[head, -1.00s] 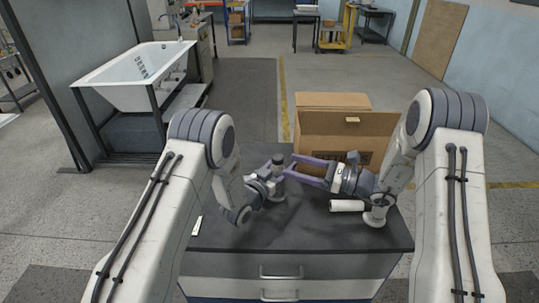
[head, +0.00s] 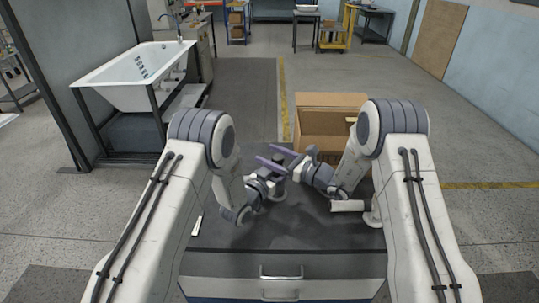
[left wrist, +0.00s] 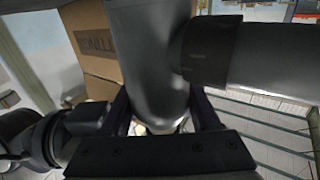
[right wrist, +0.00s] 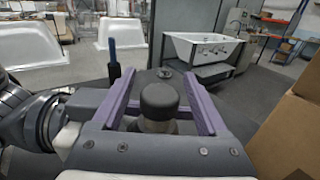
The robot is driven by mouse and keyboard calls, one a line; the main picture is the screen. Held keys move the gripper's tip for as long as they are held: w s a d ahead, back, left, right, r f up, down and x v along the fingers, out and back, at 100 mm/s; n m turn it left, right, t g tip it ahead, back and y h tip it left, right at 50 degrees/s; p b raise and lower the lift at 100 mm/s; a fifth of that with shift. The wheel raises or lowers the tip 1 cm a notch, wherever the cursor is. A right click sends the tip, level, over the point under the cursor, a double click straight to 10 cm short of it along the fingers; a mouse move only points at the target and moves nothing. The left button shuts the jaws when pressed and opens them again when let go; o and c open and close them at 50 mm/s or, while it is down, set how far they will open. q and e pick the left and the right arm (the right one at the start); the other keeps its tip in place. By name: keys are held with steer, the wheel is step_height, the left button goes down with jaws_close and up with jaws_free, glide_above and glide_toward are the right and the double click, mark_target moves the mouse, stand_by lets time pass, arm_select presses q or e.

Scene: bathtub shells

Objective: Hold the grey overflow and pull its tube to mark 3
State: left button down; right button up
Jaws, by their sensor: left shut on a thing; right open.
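My left gripper (head: 270,182) is shut on the grey overflow, low over the worktop. In the left wrist view the grey overflow (left wrist: 150,60) fills the space between the fingers (left wrist: 160,118). A black collar (left wrist: 208,52) joins it to a grey tube (left wrist: 275,58) running right. My right gripper (head: 265,155) is open, its purple fingers beside the overflow's dark top (head: 280,160). In the right wrist view a dark round-topped part (right wrist: 159,100) stands between the spread fingers (right wrist: 158,76), with gaps on both sides. No tube marks are readable.
The dark worktop (head: 300,235) carries a white cylinder (head: 348,206) at right and a white strip (head: 197,226) at left. An open cardboard box (head: 325,125) stands behind my right arm. A white bathtub (head: 130,72) on a frame stands farther back left. The front worktop is mostly clear.

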steer(key=shift+w+a, duration=0.2)
steer(key=shift+a, duration=0.05)
jaws_close()
stand_by(1.4)
